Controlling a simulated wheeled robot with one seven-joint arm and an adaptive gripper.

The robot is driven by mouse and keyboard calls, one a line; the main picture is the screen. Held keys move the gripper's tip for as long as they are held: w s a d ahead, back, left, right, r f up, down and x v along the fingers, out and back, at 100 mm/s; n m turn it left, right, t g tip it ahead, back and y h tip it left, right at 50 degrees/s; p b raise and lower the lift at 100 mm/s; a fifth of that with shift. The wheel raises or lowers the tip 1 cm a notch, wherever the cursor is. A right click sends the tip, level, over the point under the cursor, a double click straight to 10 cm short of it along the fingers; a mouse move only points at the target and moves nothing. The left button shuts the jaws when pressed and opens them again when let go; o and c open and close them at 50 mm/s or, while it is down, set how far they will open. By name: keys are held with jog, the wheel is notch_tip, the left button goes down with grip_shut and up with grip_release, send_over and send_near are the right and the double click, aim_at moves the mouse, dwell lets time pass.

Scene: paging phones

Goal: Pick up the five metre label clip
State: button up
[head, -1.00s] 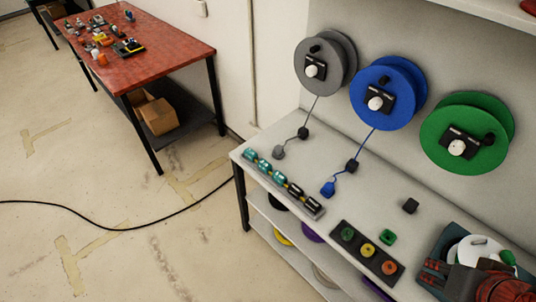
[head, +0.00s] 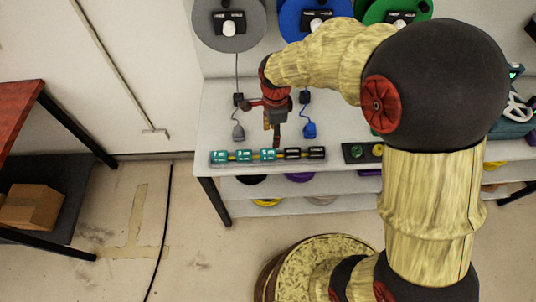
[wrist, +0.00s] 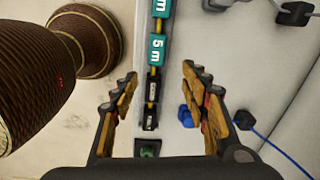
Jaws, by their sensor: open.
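The five metre label clip (head: 268,154) is teal with white "5 m" lettering. It sits third from the left in a row of clips on a strip near the front edge of the white bench (head: 225,108). In the wrist view the clip (wrist: 157,48) lies between and a little beyond the fingertips, with a yellow piece below it. My gripper (head: 274,138) points down over the bench just behind the row. Its fingers are spread and empty in the wrist view (wrist: 159,76), one on each side of the row.
A grey plug (head: 238,132) and a blue plug (head: 309,130) on cords lie behind the row. A dark tray with coloured rings (head: 350,158) is to the right. Cable reels hang behind.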

aim_at(268, 152)
jog(key=shift+m, duration=0.9)
jog(key=f, duration=0.2)
jog(key=a+f, duration=0.1)
jog(key=f, duration=0.3)
jog(key=shift+w+a+f+b, duration=0.2)
jog(key=shift+a+f+b, duration=0.15)
jog(key=shift+a+b, duration=0.05)
jog(key=f, duration=0.1)
jog(key=f+b, duration=0.1)
jog(key=f, duration=0.2)
jog(key=shift+s+d+f+b, duration=0.1)
jog(key=shift+s+f+b, duration=0.2)
jog(key=shift+s+b, duration=0.1)
jog(key=shift+w+f, duration=0.1)
jog(key=shift+f, duration=0.35)
jog(key=shift+r, duration=0.1)
jog(key=c, duration=1)
